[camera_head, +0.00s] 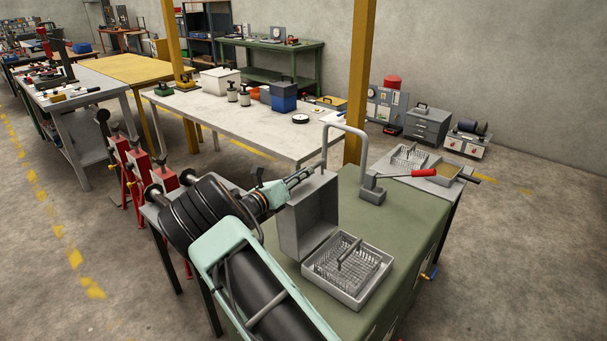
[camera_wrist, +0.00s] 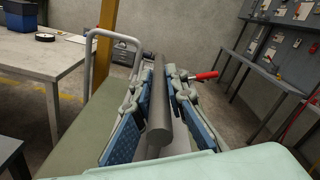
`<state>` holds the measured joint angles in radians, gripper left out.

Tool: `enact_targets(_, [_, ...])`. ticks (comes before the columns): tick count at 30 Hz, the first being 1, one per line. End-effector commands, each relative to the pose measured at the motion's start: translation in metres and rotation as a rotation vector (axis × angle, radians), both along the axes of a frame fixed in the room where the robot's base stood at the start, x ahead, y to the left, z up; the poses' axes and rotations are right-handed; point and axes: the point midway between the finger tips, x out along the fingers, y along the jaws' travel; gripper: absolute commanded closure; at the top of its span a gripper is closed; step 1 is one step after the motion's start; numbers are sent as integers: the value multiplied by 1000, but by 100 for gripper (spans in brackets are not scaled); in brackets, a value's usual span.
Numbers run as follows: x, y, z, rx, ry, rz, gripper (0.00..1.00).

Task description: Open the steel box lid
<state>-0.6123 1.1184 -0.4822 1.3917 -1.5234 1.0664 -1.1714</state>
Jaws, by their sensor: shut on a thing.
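The steel box (camera_head: 345,293) sits on the green bench top, with a wire basket (camera_head: 347,262) inside it. Its lid (camera_head: 308,218) stands roughly upright along the box's left side, so the box is open. My gripper (camera_head: 306,173) is at the lid's upper edge, reaching in from the left. In the wrist view, the blue-padded fingers of my gripper (camera_wrist: 157,112) are closed on a grey round bar (camera_wrist: 159,105), which looks like the lid's handle. Most of the lid is hidden in that view.
A bent grey tube stand (camera_head: 346,128) rises behind the lid. The green bench top (camera_head: 405,215) is clear to the right of the box.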

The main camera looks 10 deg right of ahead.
Motion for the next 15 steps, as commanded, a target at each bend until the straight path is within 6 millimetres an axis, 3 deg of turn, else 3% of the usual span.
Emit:
enact_targets(5, [0, 0, -1, 1, 1, 0, 100])
enact_targets(6, [0, 0, -1, 1, 1, 0, 83])
enact_targets(10, [0, 0, 0, 1, 1, -1, 70])
enact_targets(15, [0, 0, 0, -1, 1, 0, 70])
